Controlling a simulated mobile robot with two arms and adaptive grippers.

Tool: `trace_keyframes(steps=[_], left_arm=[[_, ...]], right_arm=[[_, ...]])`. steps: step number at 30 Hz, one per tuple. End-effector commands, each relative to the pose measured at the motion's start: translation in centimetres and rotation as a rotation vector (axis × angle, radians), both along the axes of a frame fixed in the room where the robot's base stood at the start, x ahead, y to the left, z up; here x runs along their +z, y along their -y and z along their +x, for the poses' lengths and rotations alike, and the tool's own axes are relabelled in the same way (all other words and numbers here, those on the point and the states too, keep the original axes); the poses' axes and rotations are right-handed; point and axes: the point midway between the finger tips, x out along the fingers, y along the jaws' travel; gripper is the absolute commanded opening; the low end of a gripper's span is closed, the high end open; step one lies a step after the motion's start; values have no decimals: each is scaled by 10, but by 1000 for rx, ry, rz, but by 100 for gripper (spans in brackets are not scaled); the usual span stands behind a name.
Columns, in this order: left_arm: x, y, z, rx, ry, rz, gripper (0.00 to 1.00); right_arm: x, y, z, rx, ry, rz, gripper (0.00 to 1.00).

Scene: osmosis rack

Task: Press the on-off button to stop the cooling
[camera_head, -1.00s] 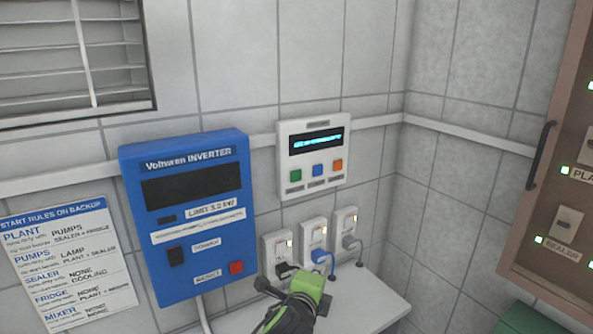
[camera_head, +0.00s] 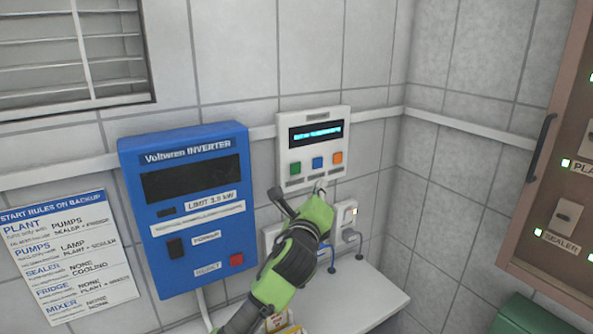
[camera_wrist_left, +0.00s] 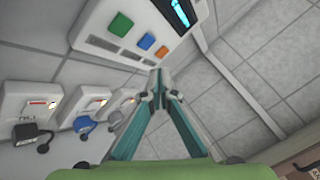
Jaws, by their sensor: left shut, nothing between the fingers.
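A white control panel (camera_head: 313,146) hangs on the wall, with a lit cyan display and a row of three buttons: green (camera_head: 295,168), blue (camera_head: 317,163) and orange (camera_head: 338,158). The button labels are too small to read. My left gripper (camera_head: 319,188) is shut and empty, its tip just below the panel's lower edge, under the blue button. In the left wrist view, the shut fingertips (camera_wrist_left: 155,80) show below the panel, with the green (camera_wrist_left: 121,24), blue (camera_wrist_left: 146,41) and orange (camera_wrist_left: 162,50) buttons in sight and uncovered. I cannot tell the gap to the wall.
A blue inverter (camera_head: 190,215) hangs left of the panel. Sockets with plugs (camera_head: 348,225) sit below it, partly hidden by my left arm, above a white ledge (camera_head: 370,295). A rule sheet (camera_head: 65,255) is at left. A brown-framed switch cabinet (camera_head: 560,130) stands at right.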

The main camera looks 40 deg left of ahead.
Motion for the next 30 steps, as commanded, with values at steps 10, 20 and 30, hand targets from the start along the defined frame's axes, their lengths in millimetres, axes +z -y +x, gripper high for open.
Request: trace_keyframes(steps=[10, 20, 30], left_arm=[[-1, -46, 18, 3, 1, 1, 0], [1, -72, 29, 1, 1, -1, 0], [0, -74, 30, 0, 1, -2, 0]], right_arm=[[-12, 4, 0, 1, 0, -5, 40], [-6, 4, 0, 0, 0, -5, 40], [-6, 4, 0, 0, 0, -4, 40]])
